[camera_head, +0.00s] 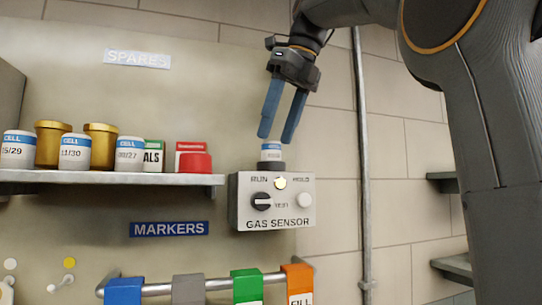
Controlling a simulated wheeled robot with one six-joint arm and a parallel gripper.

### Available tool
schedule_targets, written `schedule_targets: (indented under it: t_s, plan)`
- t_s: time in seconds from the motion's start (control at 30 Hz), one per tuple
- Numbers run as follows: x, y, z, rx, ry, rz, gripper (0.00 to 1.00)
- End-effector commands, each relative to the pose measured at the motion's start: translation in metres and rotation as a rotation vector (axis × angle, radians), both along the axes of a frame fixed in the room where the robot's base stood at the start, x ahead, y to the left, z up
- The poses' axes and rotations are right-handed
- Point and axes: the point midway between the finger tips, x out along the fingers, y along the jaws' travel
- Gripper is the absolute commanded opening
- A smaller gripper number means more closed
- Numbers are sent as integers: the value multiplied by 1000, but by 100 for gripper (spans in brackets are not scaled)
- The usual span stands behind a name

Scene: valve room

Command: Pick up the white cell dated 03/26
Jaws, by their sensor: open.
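A small white cell (271,150) with a blue band sits upright in the dark socket on top of the gas sensor box (290,207). Its date is too small to read. My gripper (276,138) is open and empty, pointing down, with its two blue fingertips just above this cell's top in the picture. Three other white cells with blue bands stand on the shelf: one (18,150) at the left reads about 15/29, one (76,152) reads about 11/30, and one (129,154) reads about 30/27.
The spares shelf (110,178) also holds gold cups (101,146), a green-and-white box (154,153) and red items (193,159). A vertical pipe (363,180) runs right of the sensor. Coloured tags hang from a rail (218,284) below. Shelves (452,268) jut out at right.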

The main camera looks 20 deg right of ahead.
Motion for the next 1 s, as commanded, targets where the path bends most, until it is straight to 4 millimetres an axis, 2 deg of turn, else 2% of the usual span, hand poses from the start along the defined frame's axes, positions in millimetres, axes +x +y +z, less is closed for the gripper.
schedule_targets:
  t_s: [0.3, 0.6, 0.87, 1.0]
  plan:
    - [13, 11, -31, 0, 1, 0, 54]
    - [15, 11, -35, 0, 0, 0, 54]
    - [15, 11, -35, 0, 0, 0, 10]
    - [15, 11, -35, 0, 0, 0, 9]
